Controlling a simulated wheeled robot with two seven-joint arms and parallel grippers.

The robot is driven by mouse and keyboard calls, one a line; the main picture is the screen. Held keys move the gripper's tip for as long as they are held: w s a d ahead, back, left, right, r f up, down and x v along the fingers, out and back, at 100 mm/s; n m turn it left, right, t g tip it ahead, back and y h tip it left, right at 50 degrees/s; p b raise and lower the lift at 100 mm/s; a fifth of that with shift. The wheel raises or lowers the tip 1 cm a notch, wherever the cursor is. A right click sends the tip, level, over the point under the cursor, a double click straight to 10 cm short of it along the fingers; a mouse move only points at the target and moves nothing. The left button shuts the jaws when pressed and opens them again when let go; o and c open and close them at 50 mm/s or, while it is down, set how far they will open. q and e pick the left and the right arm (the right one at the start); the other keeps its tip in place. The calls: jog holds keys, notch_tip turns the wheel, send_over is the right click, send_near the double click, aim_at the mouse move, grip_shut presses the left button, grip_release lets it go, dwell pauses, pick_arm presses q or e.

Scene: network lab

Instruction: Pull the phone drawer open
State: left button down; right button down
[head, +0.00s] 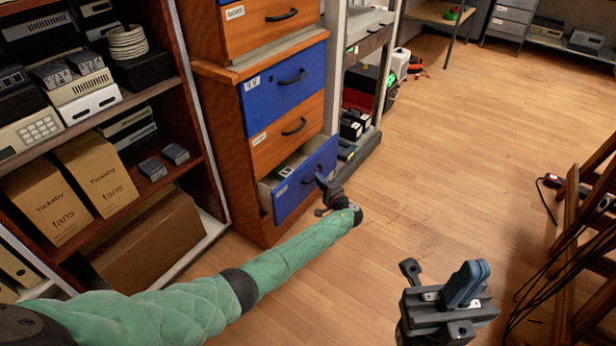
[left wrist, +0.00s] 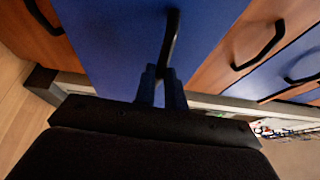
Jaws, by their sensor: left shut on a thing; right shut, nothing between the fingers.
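The cabinet's lowest blue drawer (head: 303,187) stands partly out, and some contents show inside through its open top. Its label is too small to read, so I cannot tell by label that it is the phone drawer. My left gripper (head: 324,186) is at the front of this drawer. In the left wrist view the left gripper's fingers (left wrist: 161,85) are shut on the dark drawer handle (left wrist: 171,38), which stands out from the blue front (left wrist: 110,45). My right gripper (head: 440,290) is shut and empty, over the floor at the lower right, away from the cabinet.
Above are shut drawers, one wooden (head: 287,132) and one blue (head: 284,84). A shelf with boxes (head: 95,170) stands left of the cabinet, and a grey rack (head: 372,100) stands right. Wooden legs (head: 580,230) and cables are at the right. The middle floor (head: 450,150) is clear.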

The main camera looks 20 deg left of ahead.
pick_arm(q)
jog(key=s+d+b, duration=0.1)
jog(key=s+d, duration=0.2)
jog(key=d, duration=0.5)
jog(key=s+d+b, duration=0.1)
jog(key=s+d, duration=0.2)
jog(key=d, duration=0.6)
jog(key=shift+s+b, duration=0.15)
jog(key=shift+b, duration=0.15)
jog(key=shift+d, duration=0.1)
jog(key=c, duration=1.5)
grip_release()
jog(key=shift+p+v, duration=0.45)
jog(key=shift+v, duration=3.45)
